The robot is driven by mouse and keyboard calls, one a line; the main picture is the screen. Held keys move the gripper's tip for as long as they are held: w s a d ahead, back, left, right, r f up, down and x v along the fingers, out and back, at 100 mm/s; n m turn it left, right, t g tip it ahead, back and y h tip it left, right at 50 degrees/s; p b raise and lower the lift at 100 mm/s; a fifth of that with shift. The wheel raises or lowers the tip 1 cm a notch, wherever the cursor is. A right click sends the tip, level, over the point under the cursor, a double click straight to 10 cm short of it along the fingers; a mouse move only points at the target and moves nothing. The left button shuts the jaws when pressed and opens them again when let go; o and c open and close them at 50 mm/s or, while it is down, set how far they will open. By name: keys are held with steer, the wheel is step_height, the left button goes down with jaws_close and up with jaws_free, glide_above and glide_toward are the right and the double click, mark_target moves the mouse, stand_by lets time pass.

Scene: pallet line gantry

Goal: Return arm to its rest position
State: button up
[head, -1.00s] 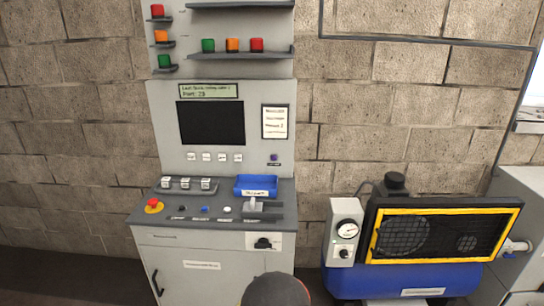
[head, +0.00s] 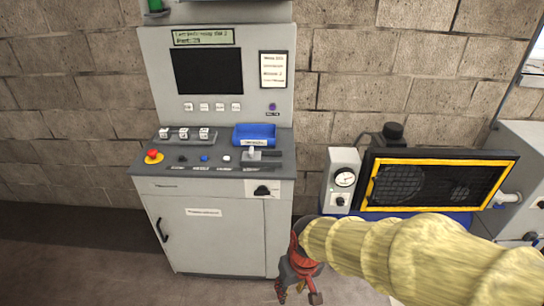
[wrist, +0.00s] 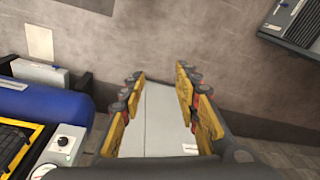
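My gripper (head: 298,285) is low in the head view, in front of the lower right edge of the grey control cabinet (head: 215,225). My arm (head: 400,250), in a pale yellow cover, reaches in from the lower right. In the wrist view the two yellow-padded fingers of my gripper (wrist: 160,100) stand wide apart. Nothing is between them but the view of a pale grey surface, floor and wall behind. The gripper is open and touches nothing that I can see.
A compressor with a yellow-framed grille (head: 440,183) and a gauge box (head: 343,180) stands right of the cabinet. The cabinet top holds a red stop button (head: 152,155), a blue bin (head: 255,135) and a lever (head: 254,153). Floor at left is clear.

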steer(key=s+d+r+m+t, duration=0.2)
steer(key=s+d+r, duration=0.2)
steer(key=d+r, duration=0.3)
steer(key=s+d+r+m+t+h, duration=0.1)
steer(key=s+d+r+t, duration=0.1)
steer(key=s+d+r, duration=0.2)
steer(key=d+r, duration=0.3)
steer(key=r, duration=0.5)
steer(key=shift+s+m+t, duration=0.15)
steer(key=shift+m+t, duration=0.15)
steer(key=shift+m, duration=0.1)
steer(key=shift+c, duration=0.6)
